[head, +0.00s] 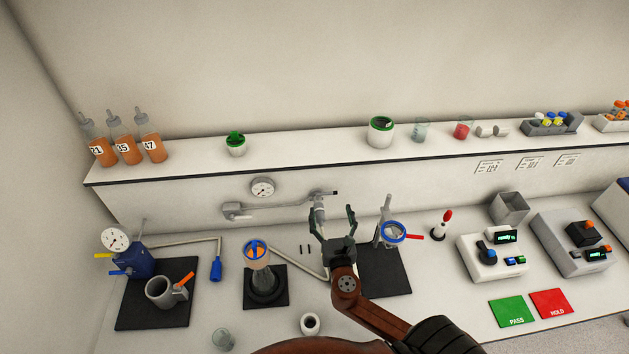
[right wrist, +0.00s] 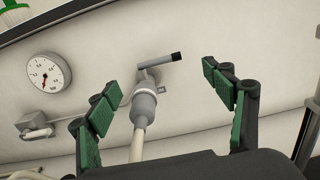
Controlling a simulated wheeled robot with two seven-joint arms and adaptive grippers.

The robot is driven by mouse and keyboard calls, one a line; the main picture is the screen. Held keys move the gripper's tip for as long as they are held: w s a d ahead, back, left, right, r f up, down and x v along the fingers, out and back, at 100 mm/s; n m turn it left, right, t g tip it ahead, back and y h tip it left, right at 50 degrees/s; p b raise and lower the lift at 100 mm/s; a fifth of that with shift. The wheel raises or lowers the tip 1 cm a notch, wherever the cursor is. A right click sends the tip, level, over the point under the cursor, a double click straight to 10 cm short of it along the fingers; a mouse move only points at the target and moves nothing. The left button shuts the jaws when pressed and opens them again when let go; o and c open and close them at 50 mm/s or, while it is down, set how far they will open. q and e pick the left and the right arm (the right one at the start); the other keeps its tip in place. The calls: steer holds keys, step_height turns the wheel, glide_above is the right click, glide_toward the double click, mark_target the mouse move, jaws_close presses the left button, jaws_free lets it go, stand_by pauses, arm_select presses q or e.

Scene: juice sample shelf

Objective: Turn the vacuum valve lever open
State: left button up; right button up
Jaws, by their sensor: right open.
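The vacuum valve (head: 319,208) is a grey fitting on the wall below the shelf, at the end of a pipe. Its lever (head: 329,193) is a short grey bar with a black tip, pointing right. In the right wrist view the valve body (right wrist: 144,104) and the lever (right wrist: 160,65) show between my fingers, the lever tilting slightly up to the right. My right gripper (head: 336,212) is open and empty, just in front of and below the lever; no contact shows. It also shows in the right wrist view (right wrist: 158,82). My left gripper is out of view.
A round gauge (head: 262,187) is on the wall left of the valve. A flask (head: 258,258) with an orange-and-blue top stands left of my gripper. A stand with a blue ring (head: 394,232) is close on the right. The shelf edge (head: 290,165) runs above.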

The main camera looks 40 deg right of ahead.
mark_target(327, 194)
steer(key=x, duration=0.8)
steer(key=shift+w+p, duration=0.15)
steer(key=shift+p, duration=0.25)
steer(key=shift+c, duration=0.6)
